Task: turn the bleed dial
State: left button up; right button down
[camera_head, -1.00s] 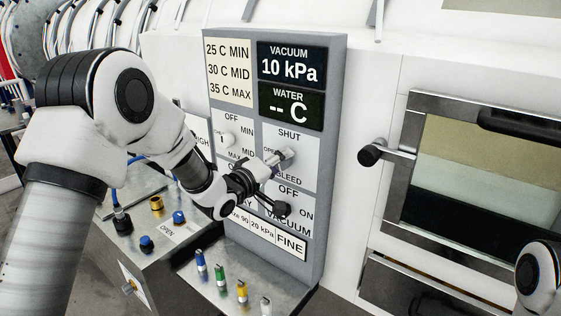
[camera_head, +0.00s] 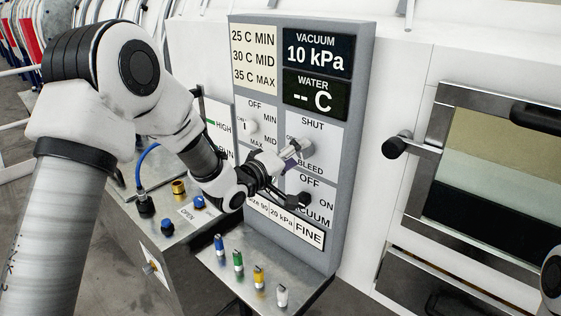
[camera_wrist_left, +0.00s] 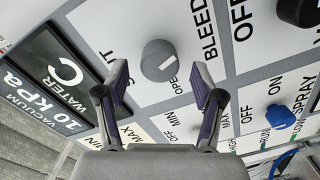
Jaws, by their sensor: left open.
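The bleed dial (camera_head: 305,147) is a small grey knob on the upright control panel, between the SHUT, OPEN and BLEED labels. In the left wrist view the round grey dial (camera_wrist_left: 159,60) lies ahead of and between my open fingertips. My left gripper (camera_head: 288,157) reaches to the dial from the left and below; its fingers partly cover the dial's label area. In the left wrist view the left gripper (camera_wrist_left: 160,80) has a finger on each side, with visible gaps to the dial. Contact cannot be seen. My right gripper is out of view.
A white knob (camera_head: 249,127) sits left of the dial and a black vacuum knob (camera_head: 300,201) below it. The vacuum display (camera_head: 317,56) reads 10 kPa. A blue knob (camera_wrist_left: 279,117) shows in the wrist view. Several coloured connectors stand on the steel ledge (camera_head: 258,300) below.

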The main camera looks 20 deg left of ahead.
pick_arm(q)
jog(key=v, duration=0.9)
